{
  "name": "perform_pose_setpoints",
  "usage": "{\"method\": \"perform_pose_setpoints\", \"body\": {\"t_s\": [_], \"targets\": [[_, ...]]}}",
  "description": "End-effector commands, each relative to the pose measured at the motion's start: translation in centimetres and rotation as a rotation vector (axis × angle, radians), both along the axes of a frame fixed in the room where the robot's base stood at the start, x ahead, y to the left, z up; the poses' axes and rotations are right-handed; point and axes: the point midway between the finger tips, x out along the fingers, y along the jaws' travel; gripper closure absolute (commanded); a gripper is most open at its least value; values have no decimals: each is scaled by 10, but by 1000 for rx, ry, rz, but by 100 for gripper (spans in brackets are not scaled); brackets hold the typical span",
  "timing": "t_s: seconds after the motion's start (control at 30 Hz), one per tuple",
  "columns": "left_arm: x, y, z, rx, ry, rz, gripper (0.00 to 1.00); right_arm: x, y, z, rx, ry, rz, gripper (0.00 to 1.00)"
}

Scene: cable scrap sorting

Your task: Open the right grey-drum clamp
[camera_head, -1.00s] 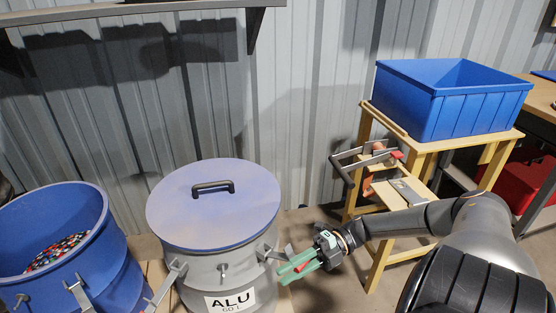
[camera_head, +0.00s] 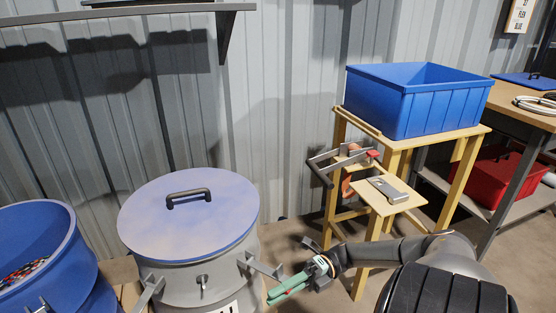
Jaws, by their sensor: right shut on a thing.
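The grey drum (camera_head: 205,277) stands at lower centre with its blue-grey lid (camera_head: 190,222) and black handle (camera_head: 189,198) on top. The right clamp (camera_head: 261,266) is on the drum's right side, its metal lever sticking outward to the right. A left clamp (camera_head: 149,291) shows on the drum's other side, and a small latch (camera_head: 202,281) at the front. My right gripper (camera_head: 271,297) has green fingers, close together, just below and beside the right clamp. It is shut on the clamp's lever, though the contact itself is hard to see. My left gripper is out of view.
An open blue drum (camera_head: 40,240) with coloured scrap stands at left. A wooden stand (camera_head: 398,143) with a blue bin (camera_head: 415,100) is at right, a vice-like tool (camera_head: 340,163) on its side. A red box (camera_head: 497,178) sits under the workbench. A shelf hangs upper left.

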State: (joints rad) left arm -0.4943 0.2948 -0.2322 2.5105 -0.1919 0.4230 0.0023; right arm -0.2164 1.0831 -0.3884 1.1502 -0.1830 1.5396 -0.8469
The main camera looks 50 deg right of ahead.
Motion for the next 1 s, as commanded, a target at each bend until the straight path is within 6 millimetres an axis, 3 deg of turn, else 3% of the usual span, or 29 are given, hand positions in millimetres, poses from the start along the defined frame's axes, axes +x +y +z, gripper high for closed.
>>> {"method": "perform_pose_setpoints", "body": {"t_s": [0.03,0.3,0.83,0.87,1.0], "targets": [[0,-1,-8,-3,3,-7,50,-2,1,-9,0,-18,2,100],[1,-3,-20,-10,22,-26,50,-2,0,-16,2,-97,2,100],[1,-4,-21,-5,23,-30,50,-3,1,-17,2,-110,3,100],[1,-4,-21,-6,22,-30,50,-3,1,-17,1,-110,3,73],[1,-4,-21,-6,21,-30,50,-2,0,-16,2,-112,2,57]]}}
